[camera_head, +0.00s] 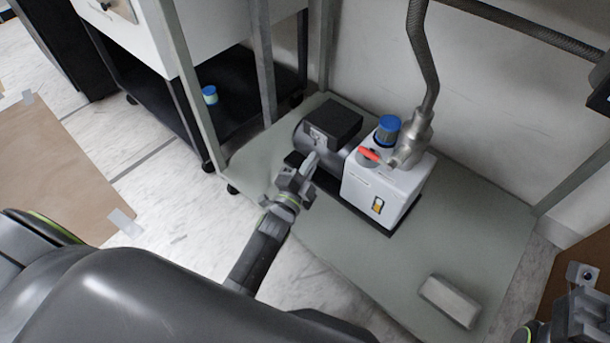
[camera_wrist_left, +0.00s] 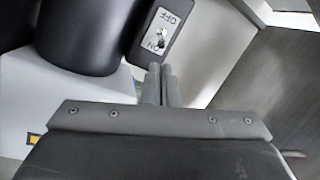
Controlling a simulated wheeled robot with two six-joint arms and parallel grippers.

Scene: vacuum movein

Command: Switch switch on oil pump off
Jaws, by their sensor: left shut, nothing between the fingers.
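The oil pump (camera_head: 372,183) stands on a grey platform, with a white body, a dark motor and a black box (camera_head: 338,122) on top of the motor. A toggle switch (camera_wrist_left: 161,37) sits on a light plate marked ON and OFF on that box in the left wrist view. In the head view the plate (camera_head: 318,137) is small. My left gripper (camera_head: 313,163) is shut and empty, just in front of the motor. In the left wrist view its fingertips (camera_wrist_left: 159,68) are just below the ON mark, and I cannot tell whether they touch. My right gripper (camera_head: 580,300) shows partly at the lower right.
A metal hose (camera_head: 420,50) rises from the pump, beside a red handle (camera_head: 369,154) and a blue cap (camera_head: 388,125). A pale block (camera_head: 450,301) lies on the platform (camera_head: 340,249). Frame posts (camera_head: 262,60) stand behind on the left.

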